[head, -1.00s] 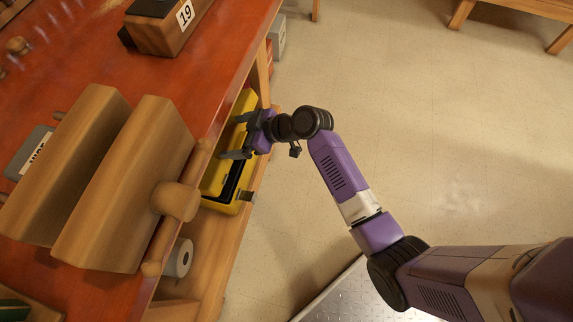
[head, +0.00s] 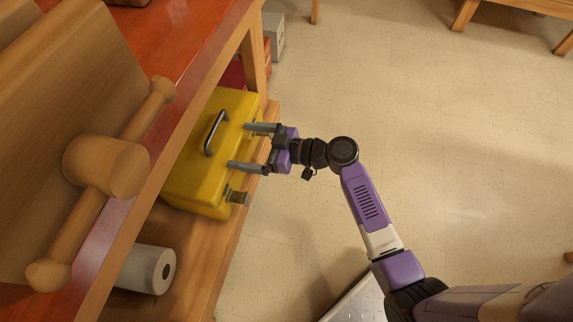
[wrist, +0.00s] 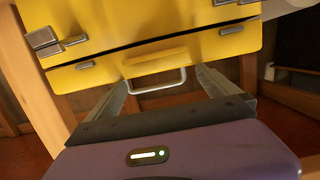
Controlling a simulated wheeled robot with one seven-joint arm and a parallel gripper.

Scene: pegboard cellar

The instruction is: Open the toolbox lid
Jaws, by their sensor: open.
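The yellow toolbox (head: 195,175) sits on the low shelf under the bench, with a dark handle (head: 215,132) on its lid. In the wrist view a narrow dark seam runs between the two yellow halves of the toolbox (wrist: 170,18). The lid looks down or almost down. The handle (wrist: 157,82) shows between my fingers there. A grey latch (head: 238,197) sticks out at the toolbox's near front corner. My gripper (head: 239,145) is open and empty, its fingers spread at the toolbox's front edge. I cannot tell whether they touch it.
The orange bench top (head: 190,35) overhangs the toolbox. A wooden vise with a thick handle (head: 105,165) juts out at the left. A white roll (head: 145,270) lies on the shelf nearer me. Grey and red boxes (head: 272,35) stand beyond.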

